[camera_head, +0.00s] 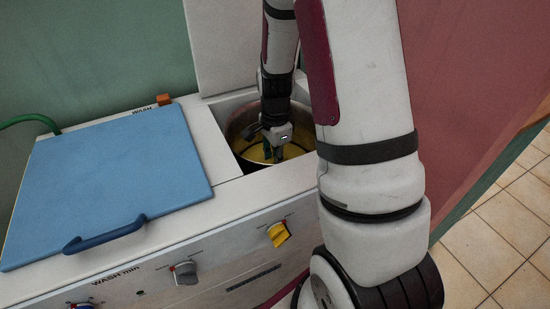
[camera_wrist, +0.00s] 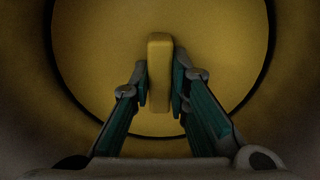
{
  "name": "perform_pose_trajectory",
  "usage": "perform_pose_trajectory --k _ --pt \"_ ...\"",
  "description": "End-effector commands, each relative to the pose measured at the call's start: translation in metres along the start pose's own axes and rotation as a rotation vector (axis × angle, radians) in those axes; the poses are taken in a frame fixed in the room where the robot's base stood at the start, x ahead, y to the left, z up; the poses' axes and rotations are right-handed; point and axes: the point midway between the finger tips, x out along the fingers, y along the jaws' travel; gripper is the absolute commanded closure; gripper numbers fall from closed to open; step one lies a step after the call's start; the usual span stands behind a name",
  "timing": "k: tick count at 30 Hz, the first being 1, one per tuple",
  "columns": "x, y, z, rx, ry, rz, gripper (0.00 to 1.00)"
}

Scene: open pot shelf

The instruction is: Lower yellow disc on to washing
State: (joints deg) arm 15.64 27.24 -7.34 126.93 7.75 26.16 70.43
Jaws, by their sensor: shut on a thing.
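The yellow disc (camera_head: 257,153) lies inside a round metal drum (camera_head: 240,122) in the open right-hand well. In the wrist view the disc (camera_wrist: 95,60) fills most of the picture, with a dark ring around its edge. A raised yellow bar (camera_wrist: 160,60) stands at its middle. My gripper (camera_head: 273,154) reaches down into the drum. In the wrist view my gripper (camera_wrist: 160,88) is shut on the bar, one finger on each side. No washing shows; what is under the disc is hidden, and I cannot tell whether the disc touches anything below.
A blue lid (camera_head: 120,175) with a dark blue handle (camera_head: 104,236) covers the left side. A pale raised lid (camera_head: 232,45) stands behind the well. The front panel has a grey knob (camera_head: 186,273) and a yellow knob (camera_head: 278,235). The drum wall surrounds my gripper closely.

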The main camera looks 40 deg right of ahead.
Motion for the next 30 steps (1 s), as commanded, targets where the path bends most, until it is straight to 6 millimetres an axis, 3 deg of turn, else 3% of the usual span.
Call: perform_pose_trajectory --k 12,13,15,25,30 --pt "0.008 0.000 0.000 0.000 0.000 0.000 1.00" --pt "0.007 0.000 0.000 0.000 0.000 0.000 0.77" --pt "0.007 0.000 0.000 0.000 0.000 0.000 0.61" --pt "0.006 0.000 0.000 0.000 0.000 -0.001 0.60" --pt "-0.011 -0.001 -0.001 0.000 0.002 -0.005 0.60"
